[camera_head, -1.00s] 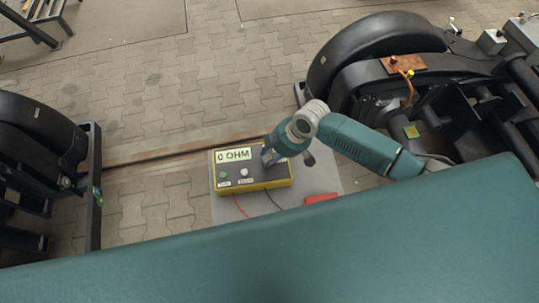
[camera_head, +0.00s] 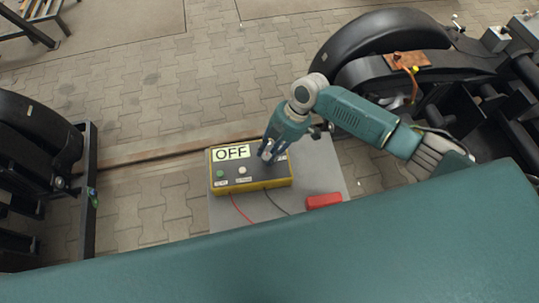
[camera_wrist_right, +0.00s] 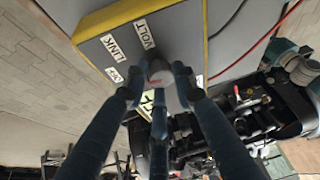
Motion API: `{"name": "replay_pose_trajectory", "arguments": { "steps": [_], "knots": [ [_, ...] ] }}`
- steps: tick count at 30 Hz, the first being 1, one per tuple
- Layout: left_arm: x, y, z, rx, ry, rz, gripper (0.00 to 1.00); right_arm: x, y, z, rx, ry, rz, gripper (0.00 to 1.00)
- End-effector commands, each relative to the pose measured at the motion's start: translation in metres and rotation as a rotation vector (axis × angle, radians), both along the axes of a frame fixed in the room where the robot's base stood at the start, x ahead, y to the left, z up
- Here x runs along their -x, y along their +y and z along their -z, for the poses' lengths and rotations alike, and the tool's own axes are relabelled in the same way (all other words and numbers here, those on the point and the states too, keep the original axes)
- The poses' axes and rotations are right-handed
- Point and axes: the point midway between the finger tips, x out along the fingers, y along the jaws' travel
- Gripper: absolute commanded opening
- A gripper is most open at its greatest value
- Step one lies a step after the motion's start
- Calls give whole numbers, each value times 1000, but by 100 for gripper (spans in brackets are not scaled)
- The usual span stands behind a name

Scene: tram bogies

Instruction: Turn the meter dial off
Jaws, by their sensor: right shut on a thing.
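The yellow and grey meter (camera_head: 228,178) sits on a grey board, and its display (camera_head: 231,152) reads "OFF". My right gripper (camera_head: 266,156) reaches down onto the right part of the meter's top, where the dial is mostly hidden by the fingers. In the right wrist view the meter's face (camera_wrist_right: 165,35) shows the labels "VOLT", "LINK" and "OFF". There the fingers of my right gripper (camera_wrist_right: 160,85) are closed around the pale round dial (camera_wrist_right: 160,72), which carries a red mark. My left gripper is not in view.
The grey board (camera_head: 325,183) bears a red block (camera_head: 323,201) to the right of the meter. Red and black cables run from the meter's front. Black bogie parts with wheels stand left (camera_head: 40,130) and right (camera_head: 375,45). Paved floor lies behind.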

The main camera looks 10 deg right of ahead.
Motion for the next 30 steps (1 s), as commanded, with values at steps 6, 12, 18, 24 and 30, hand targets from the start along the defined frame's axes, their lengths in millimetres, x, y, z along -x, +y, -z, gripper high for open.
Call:
{"name": "replay_pose_trajectory", "arguments": {
  "steps": [6,12,18,24,30],
  "knots": [
    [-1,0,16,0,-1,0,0,-3,2,0,-5,-4,-134,0],
    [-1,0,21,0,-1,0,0,-2,2,-1,-5,-5,-208,0],
    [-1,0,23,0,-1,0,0,-2,2,-2,-4,-3,-237,0],
    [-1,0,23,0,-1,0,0,-2,2,-2,-4,-3,-240,0],
    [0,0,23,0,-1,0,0,-2,1,-2,-3,-2,-238,30]
  ]
}}
